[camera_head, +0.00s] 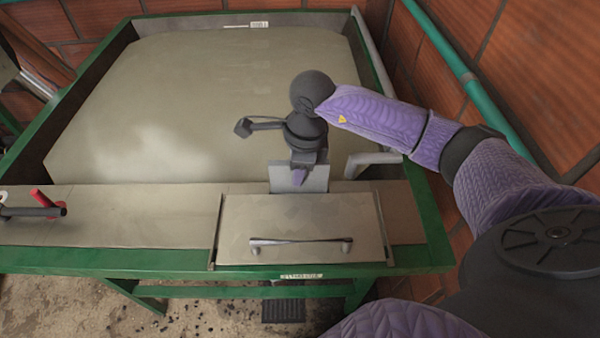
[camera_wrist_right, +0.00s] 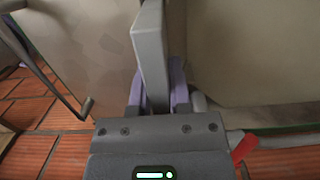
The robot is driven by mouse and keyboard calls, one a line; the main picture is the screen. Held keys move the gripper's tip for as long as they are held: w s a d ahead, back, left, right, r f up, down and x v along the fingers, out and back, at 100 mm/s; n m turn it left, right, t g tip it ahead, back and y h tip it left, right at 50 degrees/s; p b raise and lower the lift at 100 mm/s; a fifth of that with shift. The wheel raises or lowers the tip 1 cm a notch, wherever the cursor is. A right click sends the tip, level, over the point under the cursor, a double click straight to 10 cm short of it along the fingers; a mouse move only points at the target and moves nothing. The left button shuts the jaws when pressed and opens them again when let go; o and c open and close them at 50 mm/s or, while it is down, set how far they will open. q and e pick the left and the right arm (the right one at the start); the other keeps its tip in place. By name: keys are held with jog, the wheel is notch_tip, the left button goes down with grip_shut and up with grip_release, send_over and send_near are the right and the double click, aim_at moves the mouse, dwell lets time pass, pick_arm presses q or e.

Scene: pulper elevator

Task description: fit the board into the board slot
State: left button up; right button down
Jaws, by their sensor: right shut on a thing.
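The board, a small grey plate (camera_head: 314,181), stands at the back edge of the front ledge, just behind the beige panel with a handle. My right gripper (camera_head: 299,176) comes down over it from above and is shut on it. In the right wrist view the board (camera_wrist_right: 150,50) is a narrow grey slab seen nearly edge-on between the purple fingers of my right gripper (camera_wrist_right: 159,95). The board's lower end is partly hidden, and I cannot tell whether it sits in a slot. No board slot can be made out clearly. My left gripper is not in view.
The beige panel (camera_head: 300,225) has a metal handle (camera_head: 300,242) and side rails. A green-framed tank (camera_head: 180,110) fills the back. A grey pipe (camera_head: 372,160) bends close to the right of the board. A red-handled fitting (camera_head: 40,200) sits on the left of the ledge.

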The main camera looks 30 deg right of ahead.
notch_tip(320, 180, down, 2)
jog(key=shift+f, duration=0.35)
jog(key=c, duration=0.6)
grip_release()
jog(key=shift+r, duration=0.35)
jog(key=r, duration=0.4)
jog(key=d+r, duration=0.1)
jog(key=r, duration=0.6)
jog(key=shift+s+d+r, duration=0.15)
jog(key=shift+s+r, duration=0.25)
jog(key=shift+f, duration=0.1)
